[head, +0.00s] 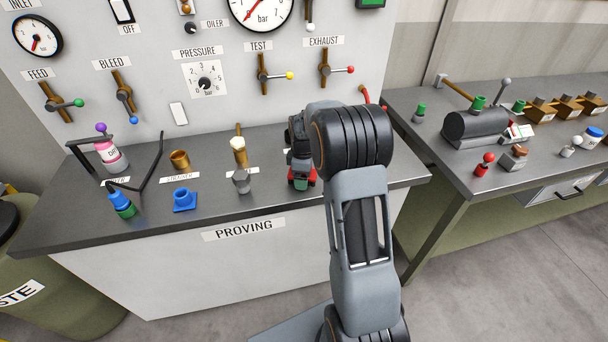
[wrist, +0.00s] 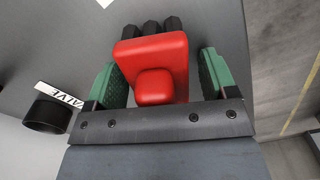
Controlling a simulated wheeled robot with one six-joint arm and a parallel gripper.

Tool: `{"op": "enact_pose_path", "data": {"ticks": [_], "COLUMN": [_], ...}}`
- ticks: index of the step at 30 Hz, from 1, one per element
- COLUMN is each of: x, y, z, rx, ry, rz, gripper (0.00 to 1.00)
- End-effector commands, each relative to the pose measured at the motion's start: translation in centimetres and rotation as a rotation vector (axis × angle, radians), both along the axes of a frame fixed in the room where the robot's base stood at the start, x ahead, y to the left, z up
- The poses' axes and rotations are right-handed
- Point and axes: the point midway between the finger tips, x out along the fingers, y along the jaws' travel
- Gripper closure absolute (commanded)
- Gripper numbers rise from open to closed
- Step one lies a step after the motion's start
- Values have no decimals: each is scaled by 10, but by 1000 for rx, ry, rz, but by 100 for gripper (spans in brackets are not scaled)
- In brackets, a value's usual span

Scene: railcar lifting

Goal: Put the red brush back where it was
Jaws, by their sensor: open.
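A red piece with a rounded red knob and dark six-sided tufts along one edge, seemingly the red brush (wrist: 150,55), lies between my fingers in the wrist view. My gripper (wrist: 158,72) is open, with a green pad on each side of it. Gaps show between the pads and the red piece. In the head view my gripper (head: 301,182) is low at the right part of the PROVING bench, with bits of red (head: 312,176) showing beside it. My arm hides most of that spot.
The PROVING bench (head: 215,215) also bears a pink bottle (head: 107,152), a brass cup (head: 179,160), a blue fitting (head: 185,199) and a grey cup (head: 241,181). A dark ring (wrist: 47,115) stands by a VALVE label (wrist: 60,93). A cluttered second bench (head: 440,165) stands at right.

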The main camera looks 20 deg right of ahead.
Motion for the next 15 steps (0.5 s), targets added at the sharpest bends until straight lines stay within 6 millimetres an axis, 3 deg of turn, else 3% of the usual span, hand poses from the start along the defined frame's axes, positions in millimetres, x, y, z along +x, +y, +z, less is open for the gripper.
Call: {"op": "enact_pose_path", "data": {"ticks": [5, 15], "x": [1, 1], "y": [0, -1], "z": [20, 85], "rx": [-1, -1], "ry": [-5, -4], "rz": [0, 0], "gripper": [22, 22]}}
